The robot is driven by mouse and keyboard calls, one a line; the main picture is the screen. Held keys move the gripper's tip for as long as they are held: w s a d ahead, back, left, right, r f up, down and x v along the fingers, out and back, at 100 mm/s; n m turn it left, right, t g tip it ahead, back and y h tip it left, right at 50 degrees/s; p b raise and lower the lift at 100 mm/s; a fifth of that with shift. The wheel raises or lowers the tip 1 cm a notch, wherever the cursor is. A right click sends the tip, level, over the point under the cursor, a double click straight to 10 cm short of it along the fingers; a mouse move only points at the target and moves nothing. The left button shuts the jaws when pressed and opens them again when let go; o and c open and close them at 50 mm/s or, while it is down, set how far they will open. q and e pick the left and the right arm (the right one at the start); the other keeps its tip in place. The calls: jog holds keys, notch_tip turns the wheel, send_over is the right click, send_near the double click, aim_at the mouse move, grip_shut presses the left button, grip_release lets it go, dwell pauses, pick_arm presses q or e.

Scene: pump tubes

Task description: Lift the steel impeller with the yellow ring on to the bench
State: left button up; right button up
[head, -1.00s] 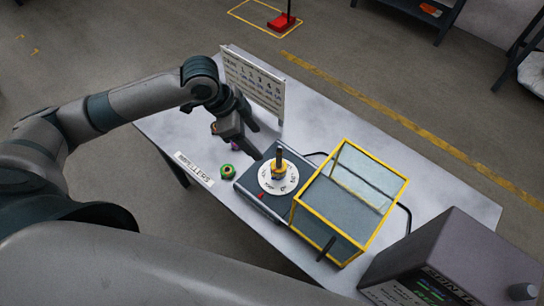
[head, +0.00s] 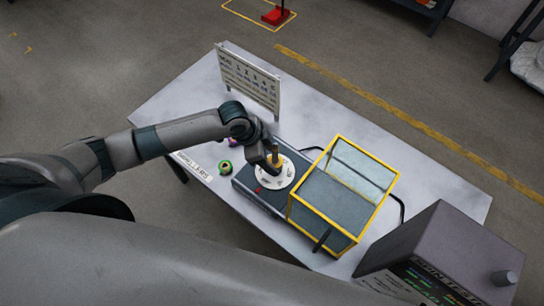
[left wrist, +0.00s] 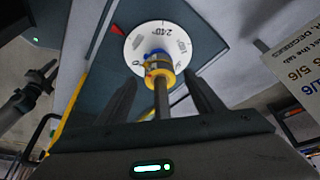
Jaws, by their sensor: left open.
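The steel impeller with the yellow ring (head: 275,157) stands upright on a white round dial (head: 288,175) on a dark flat box. In the left wrist view, its yellow ring (left wrist: 160,73) and grey shaft (left wrist: 161,102) show between my fingers, with a blue part by the ring. My left gripper (left wrist: 163,82) is open, with one finger on each side of the shaft and a gap on both sides. In the head view, the left gripper (head: 269,156) is at the impeller and partly covers it. My right gripper is not in view.
A yellow-framed clear box (head: 338,215) stands right of the dial. A green part (head: 224,167) and a purple part, half hidden by my arm, lie near the impellers label (head: 193,168). A sign board (head: 248,82) stands behind. A dark instrument (head: 440,260) stands front right. The bench's back-right is clear.

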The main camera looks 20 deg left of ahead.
pick_arm(q)
jog(key=shift+d+f, duration=0.2)
jog(key=shift+f, duration=0.25)
jog(key=c, duration=1.4)
jog(key=shift+w+r+p, duration=0.1)
jog(key=shift+r+p, duration=0.6)
jog(key=shift+p, duration=0.2)
jog(key=shift+r+p, duration=2.9)
jog(key=shift+r, duration=4.5)
